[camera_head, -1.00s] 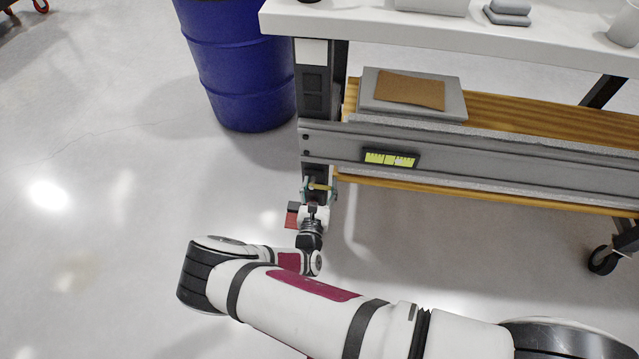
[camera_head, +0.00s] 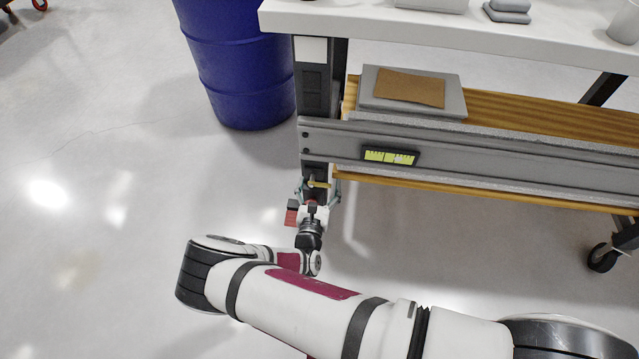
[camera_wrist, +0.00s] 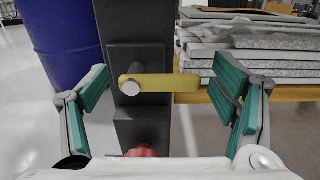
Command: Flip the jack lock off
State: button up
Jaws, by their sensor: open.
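The jack lock is a yellow lever (camera_wrist: 165,82) with a silver round pivot (camera_wrist: 130,88), mounted on the dark table leg (camera_wrist: 140,30). In the wrist view it lies about level, its free end pointing right. In the head view my gripper (camera_head: 320,190) is at the leg, small and partly hidden by my wrist. A red part (camera_wrist: 141,151) shows below the lever.
A blue barrel (camera_head: 240,65) stands left of the leg. The workbench (camera_head: 450,35) has a lower wooden shelf (camera_head: 540,113) and a grey beam (camera_head: 480,160) to the right. A caster (camera_head: 602,258) stands far right. The floor at left is open.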

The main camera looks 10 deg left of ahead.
jog(key=s, duration=1.1)
jog(key=shift+s+a, duration=0.2)
